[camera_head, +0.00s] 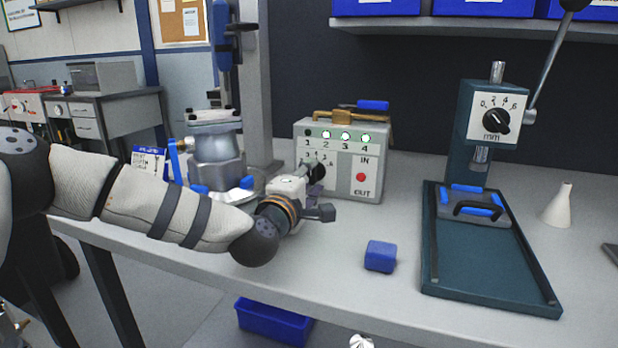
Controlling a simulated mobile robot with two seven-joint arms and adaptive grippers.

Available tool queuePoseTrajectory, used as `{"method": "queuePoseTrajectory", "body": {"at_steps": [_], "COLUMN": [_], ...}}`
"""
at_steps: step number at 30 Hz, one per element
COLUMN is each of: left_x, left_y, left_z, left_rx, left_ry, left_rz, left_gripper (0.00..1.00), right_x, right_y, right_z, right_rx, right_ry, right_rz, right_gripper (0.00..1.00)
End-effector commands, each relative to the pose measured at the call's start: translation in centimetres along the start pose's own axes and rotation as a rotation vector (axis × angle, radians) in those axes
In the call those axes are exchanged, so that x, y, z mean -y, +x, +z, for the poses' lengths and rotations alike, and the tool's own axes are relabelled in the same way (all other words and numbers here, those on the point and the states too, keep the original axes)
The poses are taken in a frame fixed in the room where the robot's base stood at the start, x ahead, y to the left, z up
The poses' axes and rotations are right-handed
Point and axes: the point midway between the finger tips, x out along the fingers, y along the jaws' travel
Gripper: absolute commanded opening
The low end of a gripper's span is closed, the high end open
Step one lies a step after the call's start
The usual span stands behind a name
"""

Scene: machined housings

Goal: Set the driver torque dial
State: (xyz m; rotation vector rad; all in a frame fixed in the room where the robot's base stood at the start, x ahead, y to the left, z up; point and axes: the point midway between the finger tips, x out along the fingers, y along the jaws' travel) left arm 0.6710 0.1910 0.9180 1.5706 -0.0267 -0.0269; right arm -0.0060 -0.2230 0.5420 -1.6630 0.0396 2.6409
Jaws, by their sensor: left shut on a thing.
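The driver control box (337,192) is a grey-green case standing on the bench. A small scale is on the left of its front, with the black torque dial (317,172) beside it. My left gripper (312,174) reaches in from the left and is shut on the dial. The gripper and wrist hide part of the dial and scale, so its setting cannot be read. A row of lamps (345,136) above numbers 1 to 4 shows the first dark and the others lit. My right gripper is not in view.
A red button (361,177) sits between IN and OUT on the box. A brass and blue tool (350,115) lies on top. A blue block (380,256) lies in front. A green press (487,130) stands right, a silver machine (216,155) left. A white cone (559,207) is far right.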

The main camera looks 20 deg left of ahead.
Motion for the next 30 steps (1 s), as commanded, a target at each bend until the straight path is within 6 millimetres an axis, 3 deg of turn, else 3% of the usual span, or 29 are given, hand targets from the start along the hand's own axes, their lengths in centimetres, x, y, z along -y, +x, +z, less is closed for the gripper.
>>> {"method": "queuePoseTrajectory", "body": {"at_steps": [9,10,12,23,30], "left_x": [-0.1,-0.1,-0.1,0.0,0.0], "left_y": [0.0,0.0,0.0,-0.6,-6.7], "left_z": [0.0,0.0,0.0,0.0,0.0], "left_rx": [-0.001,-0.001,-0.001,0.002,0.003], "left_ry": [0.001,0.000,0.000,0.000,-0.002], "left_rz": [0.002,0.002,0.002,-0.001,-0.001], "left_gripper": [0.09,0.41,0.57,0.57,0.57], "right_x": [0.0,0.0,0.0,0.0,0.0], "right_y": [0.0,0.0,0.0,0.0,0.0], "right_z": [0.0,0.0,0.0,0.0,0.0], "right_rx": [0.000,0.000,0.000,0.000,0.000], "right_ry": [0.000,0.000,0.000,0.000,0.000], "right_rz": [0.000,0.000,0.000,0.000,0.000], "right_gripper": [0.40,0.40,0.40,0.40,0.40]}}
